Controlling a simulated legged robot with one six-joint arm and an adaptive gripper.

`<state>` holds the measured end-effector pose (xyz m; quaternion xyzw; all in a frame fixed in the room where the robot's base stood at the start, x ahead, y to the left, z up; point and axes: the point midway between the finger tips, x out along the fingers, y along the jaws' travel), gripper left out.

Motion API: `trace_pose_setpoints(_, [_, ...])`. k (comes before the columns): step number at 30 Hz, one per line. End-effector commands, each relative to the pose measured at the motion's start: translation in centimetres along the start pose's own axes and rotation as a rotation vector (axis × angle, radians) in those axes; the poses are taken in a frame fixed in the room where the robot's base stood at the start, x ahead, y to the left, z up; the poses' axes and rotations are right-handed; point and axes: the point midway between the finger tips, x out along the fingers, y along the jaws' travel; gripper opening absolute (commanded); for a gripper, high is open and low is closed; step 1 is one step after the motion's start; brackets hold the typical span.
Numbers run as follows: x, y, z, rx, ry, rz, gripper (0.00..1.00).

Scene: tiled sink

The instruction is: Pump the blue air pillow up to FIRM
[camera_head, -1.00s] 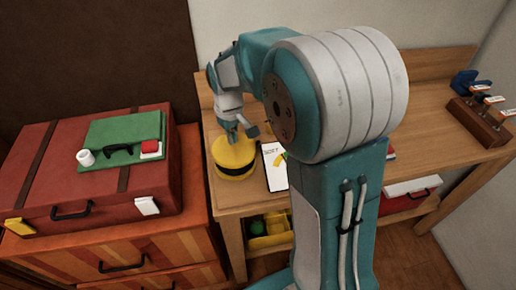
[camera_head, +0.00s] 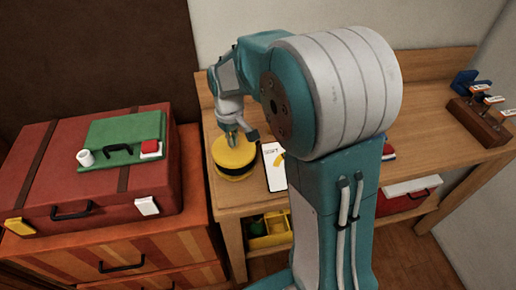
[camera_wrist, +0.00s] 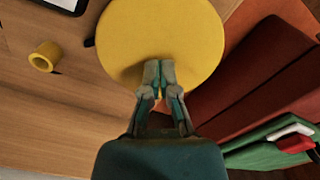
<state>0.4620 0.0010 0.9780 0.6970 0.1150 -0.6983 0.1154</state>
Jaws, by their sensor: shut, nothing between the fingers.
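A round yellow pump-like body (camera_head: 234,152) with a dark band around its side stands at the left end of the wooden bench. Its flat yellow top (camera_wrist: 160,30) fills the upper middle of the wrist view. My gripper (camera_head: 238,138) is over this top. In the wrist view my gripper (camera_wrist: 158,72) has its fingertips together, empty, over the near part of the top; I cannot tell whether they touch it. A white card (camera_head: 273,167) with dark lettering and a yellow mark lies to the right, partly hidden by my arm. I cannot make out a blue air pillow.
A small yellow ring-shaped piece (camera_wrist: 45,57) is on the bench. A red suitcase (camera_head: 60,180) with a green case (camera_head: 120,135) on it stands left. A wooden rack (camera_head: 478,122) and a blue object (camera_head: 465,82) are far right. My arm hides the bench middle.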

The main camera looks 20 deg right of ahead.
Motion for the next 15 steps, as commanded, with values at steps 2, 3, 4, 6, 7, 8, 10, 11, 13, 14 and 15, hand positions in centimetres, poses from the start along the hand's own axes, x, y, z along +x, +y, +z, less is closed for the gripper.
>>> trace_pose_setpoints(2, [0.5, 0.0, 0.0, 0.0, -0.001, 0.0, 0.0])
trace_pose_setpoints(3, [0.7, 0.0, 0.0, 0.0, -0.001, 0.0, 0.0])
trace_pose_setpoints(4, [0.9, 0.0, 0.0, 0.0, -0.001, 0.0, 0.0])
trace_pose_setpoints(6, [1.4, 0.0, 0.0, 0.0, -0.001, 0.0, 0.0])
trace_pose_setpoints(7, [1.5, 0.0, 0.0, 0.0, -0.001, 0.0, 0.0])
trace_pose_setpoints(8, [1.7, 0.0, 0.0, 0.0, -0.001, -0.001, 0.0])
trace_pose_setpoints(10, [2.1, 0.0, 0.0, 0.0, -0.002, -0.001, 0.0])
trace_pose_setpoints(11, [2.3, 0.0, 0.0, 0.0, -0.002, -0.001, 0.0])
trace_pose_setpoints(13, [2.5, 0.0, 0.0, 0.0, -0.001, 0.0, 0.0])
trace_pose_setpoints(14, [2.5, 0.0, 0.0, 0.0, 0.0, 0.0, 0.0])
trace_pose_setpoints(15, [2.6, 0.0, 0.0, 0.0, 0.0, 0.0, 0.0])
